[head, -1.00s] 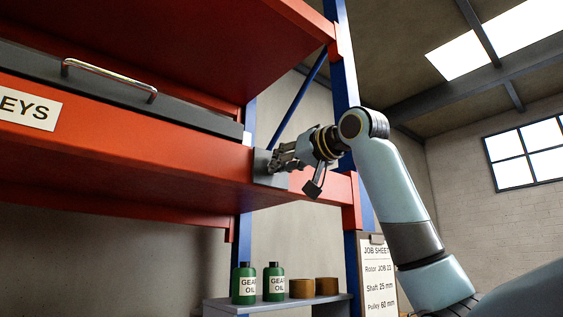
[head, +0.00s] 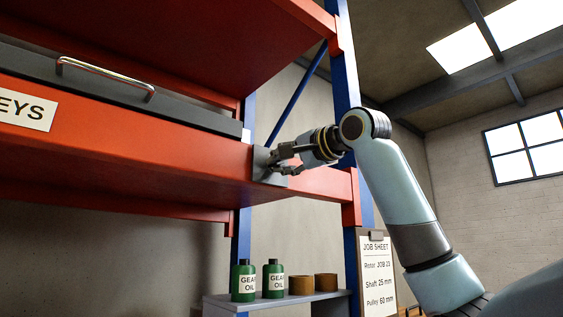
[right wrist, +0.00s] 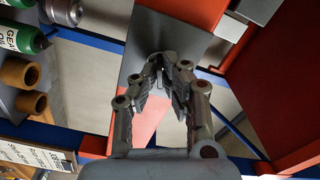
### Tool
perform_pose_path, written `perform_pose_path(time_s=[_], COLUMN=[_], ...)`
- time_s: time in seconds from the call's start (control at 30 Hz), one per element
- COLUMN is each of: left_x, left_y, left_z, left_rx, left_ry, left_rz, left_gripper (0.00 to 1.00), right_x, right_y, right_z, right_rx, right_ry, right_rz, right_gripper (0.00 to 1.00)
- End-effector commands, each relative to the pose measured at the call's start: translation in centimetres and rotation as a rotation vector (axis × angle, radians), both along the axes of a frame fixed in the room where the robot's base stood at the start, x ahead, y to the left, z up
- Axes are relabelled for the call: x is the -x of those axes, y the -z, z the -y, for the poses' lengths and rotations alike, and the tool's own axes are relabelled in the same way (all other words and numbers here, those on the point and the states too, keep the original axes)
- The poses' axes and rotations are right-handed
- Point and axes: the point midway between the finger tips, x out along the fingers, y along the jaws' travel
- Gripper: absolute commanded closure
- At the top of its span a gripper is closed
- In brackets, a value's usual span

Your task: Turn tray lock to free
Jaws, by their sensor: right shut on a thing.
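The grey tray (head: 180,112) with its chrome handle (head: 105,74) sits on the red shelf beam at the left of the head view. The tray lock's grey plate (head: 260,168) is on the beam's right part; it also shows in the right wrist view (right wrist: 143,38). My right gripper (head: 277,161) is at the plate, its fingers closed on the small lock knob, which they mostly hide. In the right wrist view the fingertips (right wrist: 165,66) meet over the plate. The lock's exact angle cannot be read. My left gripper is not in view.
A label ending in "EYS" (head: 27,109) is on the red beam. Blue uprights (head: 346,80) stand close behind my right arm. Green oil bottles (head: 244,282), brown cylinders (head: 326,282) and a job sheet (head: 378,270) are below. Free air lies right of the rack.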

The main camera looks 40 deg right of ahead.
Motion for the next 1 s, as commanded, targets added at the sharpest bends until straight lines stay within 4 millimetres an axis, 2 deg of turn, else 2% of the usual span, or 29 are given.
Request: perform_pose_path(time_s=[0.2,0.5,1.0], left_x=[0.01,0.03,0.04], left_y=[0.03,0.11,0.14], left_z=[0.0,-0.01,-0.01], left_rx=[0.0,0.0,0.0], left_ry=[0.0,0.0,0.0], left_rz=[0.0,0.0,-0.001], left_gripper=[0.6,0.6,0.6], right_x=[-0.01,-0.01,-0.03], right_y=[0.07,0.13,0.18], right_z=[0.08,0.1,0.09], right_rx=[-0.174,-0.334,-0.396], right_ry=[0.002,0.002,0.003], right_rz=[-0.013,-0.027,-0.032], right_gripper=[1.0,1.0,1.0])
